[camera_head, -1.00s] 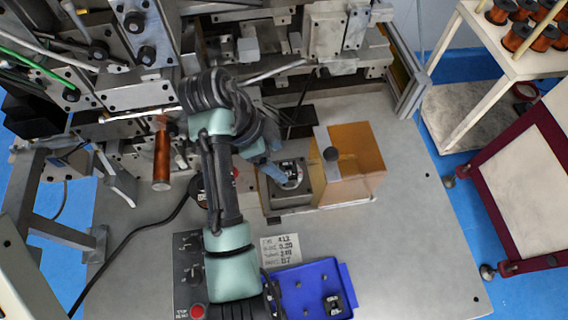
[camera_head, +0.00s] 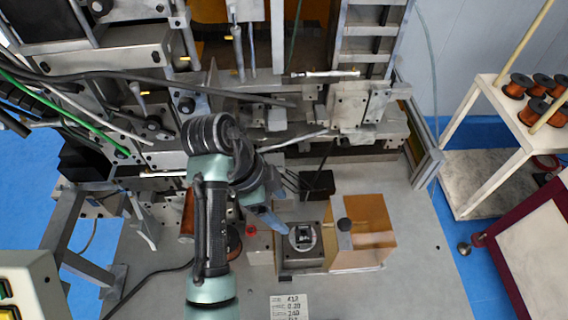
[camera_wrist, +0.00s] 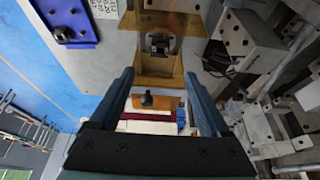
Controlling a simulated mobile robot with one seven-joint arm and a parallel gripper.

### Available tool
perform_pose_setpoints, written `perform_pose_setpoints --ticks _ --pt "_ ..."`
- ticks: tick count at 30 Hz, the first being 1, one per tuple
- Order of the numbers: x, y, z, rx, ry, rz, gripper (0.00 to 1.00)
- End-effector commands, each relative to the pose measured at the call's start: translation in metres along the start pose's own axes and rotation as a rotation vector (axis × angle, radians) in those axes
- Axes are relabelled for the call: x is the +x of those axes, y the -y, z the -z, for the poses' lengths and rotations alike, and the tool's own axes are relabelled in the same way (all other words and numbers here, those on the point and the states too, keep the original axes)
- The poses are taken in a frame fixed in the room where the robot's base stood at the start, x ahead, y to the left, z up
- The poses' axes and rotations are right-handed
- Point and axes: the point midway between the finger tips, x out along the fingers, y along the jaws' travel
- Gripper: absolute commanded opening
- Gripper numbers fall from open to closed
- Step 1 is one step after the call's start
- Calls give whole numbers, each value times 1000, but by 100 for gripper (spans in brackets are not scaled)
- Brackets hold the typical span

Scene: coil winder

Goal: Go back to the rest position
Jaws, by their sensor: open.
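My gripper (camera_wrist: 161,76) is open and empty in the wrist view, its two blue-grey fingers apart. In the head view my gripper (camera_head: 283,229) is just left of a grey fixture block (camera_head: 290,268), seemingly above the bench; its fingers overlap there. A small dark part (camera_head: 304,234) sits in the block's round seat. It also shows in the wrist view (camera_wrist: 159,44), beyond the fingertips. An amber cover (camera_head: 370,215) with a black knob stands beside the block, to its right.
The winder's metal frame and rods (camera_head: 300,110) crowd the back, close behind my arm. A blue tray (camera_wrist: 78,35) with a dark part lies on the bench. A rack with copper spools (camera_head: 520,90) stands at the right. The bench right of the cover is clear.

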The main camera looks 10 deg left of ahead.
Motion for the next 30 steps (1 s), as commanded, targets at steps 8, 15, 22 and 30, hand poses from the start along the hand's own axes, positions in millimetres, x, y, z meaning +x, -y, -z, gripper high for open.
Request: perform_pose_setpoints --ticks 8,15,22,30 --pt "0 4 2 -4 1 19 80" --pt "-55 94 72 -196 -114 611 80" --pt "-204 107 162 -361 -618 1208 80" --pt "-350 3 208 -350 -1332 1519 80"
